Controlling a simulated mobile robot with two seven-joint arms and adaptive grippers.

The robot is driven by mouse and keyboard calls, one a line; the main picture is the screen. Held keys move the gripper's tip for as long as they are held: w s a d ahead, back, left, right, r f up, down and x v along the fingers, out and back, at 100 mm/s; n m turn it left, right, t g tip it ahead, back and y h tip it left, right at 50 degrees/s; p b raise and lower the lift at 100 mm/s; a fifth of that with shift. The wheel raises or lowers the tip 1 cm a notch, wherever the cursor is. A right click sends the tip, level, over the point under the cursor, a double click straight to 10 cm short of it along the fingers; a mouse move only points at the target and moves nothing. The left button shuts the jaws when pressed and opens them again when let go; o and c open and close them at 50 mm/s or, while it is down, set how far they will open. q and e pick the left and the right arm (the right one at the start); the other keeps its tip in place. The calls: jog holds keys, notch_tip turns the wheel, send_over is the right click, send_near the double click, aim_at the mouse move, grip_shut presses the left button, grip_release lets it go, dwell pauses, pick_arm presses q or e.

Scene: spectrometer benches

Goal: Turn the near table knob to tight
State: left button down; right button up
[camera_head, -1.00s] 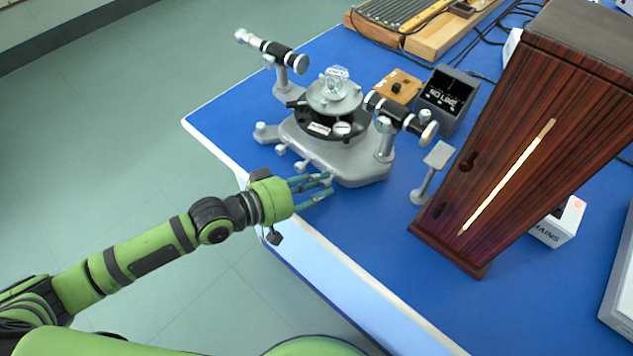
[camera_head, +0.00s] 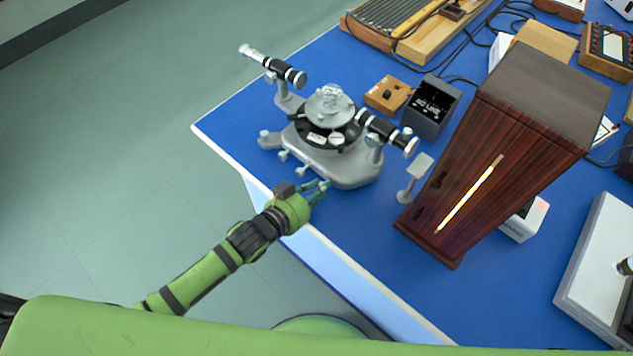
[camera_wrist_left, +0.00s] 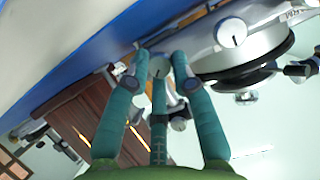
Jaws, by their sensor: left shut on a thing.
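The grey spectrometer (camera_head: 345,168) stands near the blue bench's left corner. Small pale knobs (camera_head: 283,155) stick out along its near side. My left gripper (camera_head: 322,188) reaches in from the left to the near edge of the base. Its green fingers are shut on a small pale knob, which shows between the fingertips in the left wrist view (camera_wrist_left: 159,70). The fingers partly hide this knob, and its turn marking cannot be read. My right gripper is not in view.
A tall dark wooden lamp housing (camera_head: 485,170) with a bright slit stands to the right. A small post with a pale plate (camera_head: 418,168) is between it and the spectrometer. The bench's white front edge (camera_head: 325,252) runs just below my gripper.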

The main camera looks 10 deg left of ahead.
pick_arm(q)
jog(key=shift+m+t+y, duration=0.3)
jog(key=shift+m, duration=0.3)
jog(key=shift+f+m+y, duration=0.1)
jog(key=shift+m+y, duration=0.2)
jog(key=shift+m, duration=0.3)
jog(key=shift+s+d+f+m+t+y+b, duration=0.1)
jog(key=shift+m+t+y+b, duration=0.3)
jog(key=shift+m+t+b, duration=0.5)
jog(key=shift+m, duration=0.7)
jog(key=shift+t+y, duration=0.3)
jog(key=shift+r, duration=0.2)
jog(key=c, duration=1.1)
grip_release()
jog(key=shift+f, duration=0.1)
